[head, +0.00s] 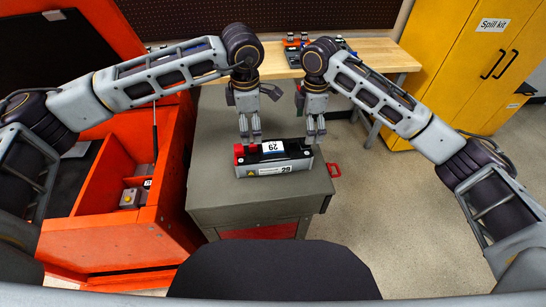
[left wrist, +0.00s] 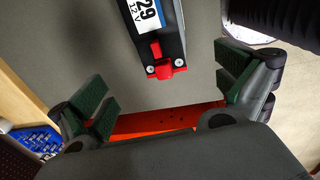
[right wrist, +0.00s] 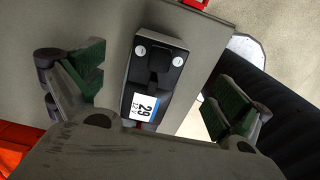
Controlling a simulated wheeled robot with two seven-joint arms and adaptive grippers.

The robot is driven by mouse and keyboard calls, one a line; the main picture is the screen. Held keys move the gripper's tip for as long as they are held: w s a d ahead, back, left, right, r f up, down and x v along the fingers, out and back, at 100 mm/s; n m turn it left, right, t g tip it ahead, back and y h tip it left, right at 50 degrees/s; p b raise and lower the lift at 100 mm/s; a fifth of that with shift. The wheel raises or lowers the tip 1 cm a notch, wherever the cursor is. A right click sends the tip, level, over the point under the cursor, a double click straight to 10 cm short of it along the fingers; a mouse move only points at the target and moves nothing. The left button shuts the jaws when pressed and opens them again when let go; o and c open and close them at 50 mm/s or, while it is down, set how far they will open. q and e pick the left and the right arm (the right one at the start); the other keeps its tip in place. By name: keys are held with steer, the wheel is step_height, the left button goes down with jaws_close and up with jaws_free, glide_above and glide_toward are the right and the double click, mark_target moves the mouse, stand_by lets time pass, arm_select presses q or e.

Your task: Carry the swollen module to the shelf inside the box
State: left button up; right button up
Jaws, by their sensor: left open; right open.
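The module (head: 285,169) is a black and grey block with a "29" label, lying on the grey cabinet top (head: 225,150). A red terminal cap is at its left end. My left gripper (head: 250,140) is open above the red-capped end; in the left wrist view that end of the module (left wrist: 160,45) lies between the spread green pads. My right gripper (head: 316,138) is open above the other end; in the right wrist view the module (right wrist: 152,85) lies between its pads. Neither gripper visibly holds it. The orange box (head: 175,160) stands open at left; its inner shelf is hard to make out.
Small grey-yellow parts (head: 130,197) sit low inside the box. A red handle (head: 334,170) sticks out right of the cabinet. Behind are a wooden bench (head: 375,50) with small items and a yellow spill-kit cabinet (head: 460,60). Bare cabinet top surrounds the module.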

mark_target(252, 147)
arm_select(q)
steer(key=shift+w+a+f, duration=0.1)
steer(key=shift+w+f, duration=0.1)
steer(key=shift+f, duration=1.9)
steer(key=shift+w+f, duration=0.25)
steer(key=shift+f, duration=1.85)
steer(key=shift+w+a+f, duration=0.1)
steer(key=shift+w+f, duration=0.1)
steer(key=shift+f, duration=1.9)
arm_select(e)
steer(key=shift+f, duration=6.35)
arm_select(q)
steer(key=shift+d, duration=0.1)
